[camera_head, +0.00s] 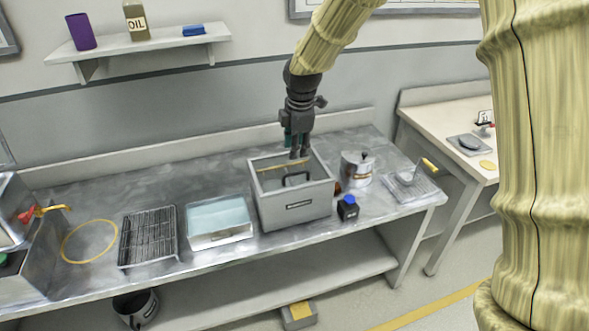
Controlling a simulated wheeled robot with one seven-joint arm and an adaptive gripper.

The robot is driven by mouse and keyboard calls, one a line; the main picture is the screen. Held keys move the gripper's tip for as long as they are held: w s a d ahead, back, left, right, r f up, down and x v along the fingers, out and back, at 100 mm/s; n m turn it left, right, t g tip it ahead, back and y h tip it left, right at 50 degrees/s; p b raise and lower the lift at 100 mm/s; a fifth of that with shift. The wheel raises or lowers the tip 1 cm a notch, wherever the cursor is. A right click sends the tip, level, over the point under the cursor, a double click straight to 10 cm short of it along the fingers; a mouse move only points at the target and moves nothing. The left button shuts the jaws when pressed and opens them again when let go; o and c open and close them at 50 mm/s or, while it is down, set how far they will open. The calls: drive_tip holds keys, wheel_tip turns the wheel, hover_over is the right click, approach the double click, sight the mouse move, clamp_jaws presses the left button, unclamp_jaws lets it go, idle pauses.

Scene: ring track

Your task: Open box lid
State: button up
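A grey box (296,210) with a small dark label on its front stands on the metal counter. Its top looks recessed inside a raised rim. A dark handle (297,179) shows within the rim, with a thin yellow strip behind it. I cannot tell clearly where the lid's edges lie. My gripper (299,155) points down over the back part of the box top, behind the handle. Its two fingers look slightly apart with nothing between them. Whether the fingertips touch the box is too small to tell.
A pale blue-topped tray (219,218) and a wire rack (148,238) stand left of the box. A metal pot (356,168), a dark blue-capped jar (347,208) and a grated plate (411,185) stand right. A wall shelf (145,47) hangs upper left.

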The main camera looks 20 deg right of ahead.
sight(294, 174)
drive_tip(key=shift+w+f+p, duration=0.35)
drive_tip(key=shift+f, duration=1.3)
drive_tip(key=shift+w+f+p, duration=0.3)
drive_tip(key=shift+f+p, duration=0.1)
drive_tip(key=shift+f, duration=1.3)
drive_tip(key=shift+w+f+p, duration=0.35)
drive_tip(key=shift+f, duration=1.3)
drive_tip(key=shift+c, duration=0.5)
clamp_jaws()
